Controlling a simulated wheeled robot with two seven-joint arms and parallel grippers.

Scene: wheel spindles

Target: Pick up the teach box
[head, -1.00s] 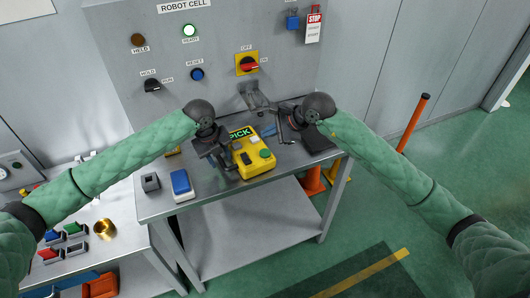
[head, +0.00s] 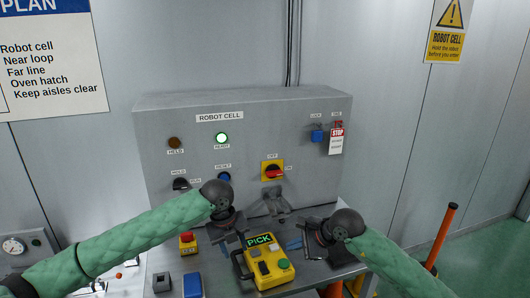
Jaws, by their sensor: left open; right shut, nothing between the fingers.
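The grey ROBOT CELL panel (head: 240,121) stands behind the bench, with a red switch (head: 272,171) and a STOP tag (head: 337,141). A small red-topped yellow box (head: 188,243), a grey block (head: 162,283) and a blue item (head: 193,285) sit left. An orange post (head: 442,236) stands right.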

